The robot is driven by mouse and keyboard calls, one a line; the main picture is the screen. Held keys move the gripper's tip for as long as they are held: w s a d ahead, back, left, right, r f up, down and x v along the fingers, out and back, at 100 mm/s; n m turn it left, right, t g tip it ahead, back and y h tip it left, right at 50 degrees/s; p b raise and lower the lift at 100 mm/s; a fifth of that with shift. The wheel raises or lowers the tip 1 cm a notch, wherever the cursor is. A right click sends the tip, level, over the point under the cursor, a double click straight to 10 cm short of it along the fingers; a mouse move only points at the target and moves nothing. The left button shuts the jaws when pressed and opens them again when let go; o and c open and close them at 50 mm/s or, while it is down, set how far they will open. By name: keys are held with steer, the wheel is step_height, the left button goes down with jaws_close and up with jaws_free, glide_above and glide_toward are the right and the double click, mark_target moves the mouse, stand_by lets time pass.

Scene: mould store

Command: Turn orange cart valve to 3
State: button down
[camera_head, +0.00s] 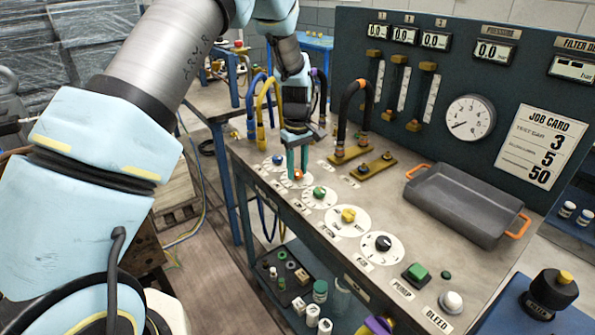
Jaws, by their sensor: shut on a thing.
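The orange valve (298,177) is a small knob on a white round dial plate on the cart's grey top (262,153), second from the far end of a row of valves. My gripper (298,167) points down with its teal fingers shut on the orange valve. The fingers hide part of the knob, and the dial's numbers and the knob's pointing direction are too small to read.
A blue valve (278,160) stands just beyond, and green (319,193), yellow (348,215) and black (383,243) valves stand nearer. Hoses (351,110) rise close to my gripper. A grey tray (462,205) lies right, below the gauge panel and job card (541,145).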

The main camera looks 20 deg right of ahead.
mark_target(296, 172)
steer(key=m+b, duration=0.1)
steer(key=m, duration=0.5)
steer(key=m+b, duration=0.1)
steer(key=m, duration=0.4)
steer(key=shift+w+a+m, duration=0.1)
steer(key=shift+m, duration=0.3)
stand_by(0.3)
steer(key=shift+c, duration=2.3)
jaws_free()
step_height(296, 172, up, 11)
steer(key=b, duration=0.2)
steer(key=shift+f, duration=0.1)
